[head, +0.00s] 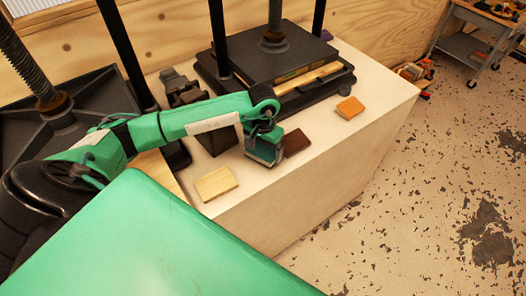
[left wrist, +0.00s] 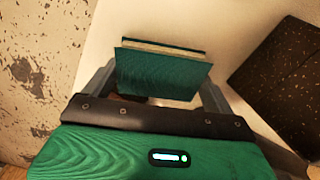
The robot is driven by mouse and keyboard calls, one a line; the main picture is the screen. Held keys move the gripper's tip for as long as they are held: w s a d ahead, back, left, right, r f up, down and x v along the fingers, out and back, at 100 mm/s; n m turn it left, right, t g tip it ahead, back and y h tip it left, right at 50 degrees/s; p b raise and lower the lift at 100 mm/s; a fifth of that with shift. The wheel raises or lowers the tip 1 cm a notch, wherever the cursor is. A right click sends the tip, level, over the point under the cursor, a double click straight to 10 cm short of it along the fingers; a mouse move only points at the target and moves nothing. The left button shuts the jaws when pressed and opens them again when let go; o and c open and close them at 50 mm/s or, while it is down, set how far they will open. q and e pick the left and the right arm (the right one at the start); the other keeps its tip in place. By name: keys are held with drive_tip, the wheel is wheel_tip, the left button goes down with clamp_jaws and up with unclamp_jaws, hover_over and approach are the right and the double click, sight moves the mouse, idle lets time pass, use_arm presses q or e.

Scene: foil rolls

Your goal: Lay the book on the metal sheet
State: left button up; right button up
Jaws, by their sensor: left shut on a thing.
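My left gripper (head: 265,148) is shut on a green book (left wrist: 165,72). The book also shows in the head view between the fingers, partly hidden by the gripper. In the left wrist view its green cover and pale page edge face the camera, over the white bench top. A dark, speckled flat square (left wrist: 288,85) lies to the right of the book there, apart from it. A dark piece (head: 217,140) shows left of the gripper in the head view, partly hidden by my arm. I cannot tell surely which dark thing is the metal sheet. My right gripper is out of view.
A dark press (head: 272,62) stands at the back of the white bench (head: 325,150). A dark brown block (head: 295,142) lies beside the gripper, an orange block (head: 350,107) farther right, and a pale wooden block (head: 215,183) at the front left. A cart (head: 470,48) stands far right.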

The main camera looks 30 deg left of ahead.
use_arm(q)
drive_tip(key=shift+w+d+f, duration=0.1)
drive_tip(key=shift+w+f, duration=0.1)
drive_tip(key=shift+f, duration=0.1)
drive_tip(key=shift+s+f, duration=0.15)
drive_tip(key=o, duration=0.8)
drive_tip(key=shift+c, duration=0.2)
